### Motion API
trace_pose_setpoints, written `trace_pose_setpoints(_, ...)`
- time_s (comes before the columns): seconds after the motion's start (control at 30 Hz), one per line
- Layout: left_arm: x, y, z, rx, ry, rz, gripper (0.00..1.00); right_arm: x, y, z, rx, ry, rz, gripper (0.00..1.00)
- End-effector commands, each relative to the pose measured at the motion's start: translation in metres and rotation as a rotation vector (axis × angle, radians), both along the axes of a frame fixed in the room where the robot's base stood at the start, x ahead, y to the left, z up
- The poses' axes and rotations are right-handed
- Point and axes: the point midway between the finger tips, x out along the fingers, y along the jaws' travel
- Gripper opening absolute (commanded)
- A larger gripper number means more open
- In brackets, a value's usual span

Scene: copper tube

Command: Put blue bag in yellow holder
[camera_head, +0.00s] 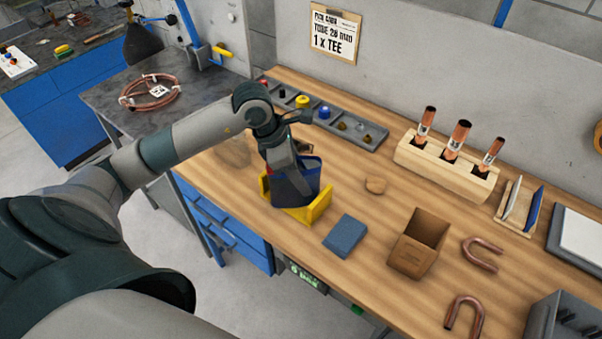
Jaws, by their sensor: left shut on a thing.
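The blue bag (309,176) is upright inside or right over the yellow holder (318,209) near the table's left front edge. The holder's yellow walls show in front of and to the left of the bag. My left gripper (289,190) comes down from above and is shut on the bag; its fingertips are partly hidden against the dark side of the bag. I cannot tell whether the bag's bottom rests on the holder's floor. My right gripper is not in view.
Copper bends (481,254) lie further right. A grey parts tray (345,128) and a wooden block with copper tubes (447,168) stand behind.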

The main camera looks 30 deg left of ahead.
Motion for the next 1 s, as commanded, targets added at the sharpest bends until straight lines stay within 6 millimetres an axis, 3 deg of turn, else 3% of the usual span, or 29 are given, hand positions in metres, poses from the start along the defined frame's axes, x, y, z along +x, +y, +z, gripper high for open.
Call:
trace_pose_setpoints(0.13,0.000,0.000,-0.003,0.000,0.000,0.000,0.22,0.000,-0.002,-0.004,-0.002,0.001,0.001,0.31)
trace_pose_setpoints(0.17,0.000,0.000,-0.001,0.000,0.000,0.000,0.52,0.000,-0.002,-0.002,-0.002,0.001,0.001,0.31)
trace_pose_setpoints(0.2,0.000,0.000,-0.001,0.000,0.000,0.000,0.61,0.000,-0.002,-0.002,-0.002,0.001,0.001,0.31)
trace_pose_setpoints(0.23,0.000,0.000,-0.001,0.000,0.000,0.000,0.64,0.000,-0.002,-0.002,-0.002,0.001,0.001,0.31)
trace_pose_setpoints(0.7,0.000,0.002,0.003,0.001,-0.001,0.001,0.64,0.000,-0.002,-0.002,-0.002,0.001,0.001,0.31)
trace_pose_setpoints(1.0,-0.009,0.014,0.039,0.002,-0.005,0.000,0.64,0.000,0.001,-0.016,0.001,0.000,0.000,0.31)
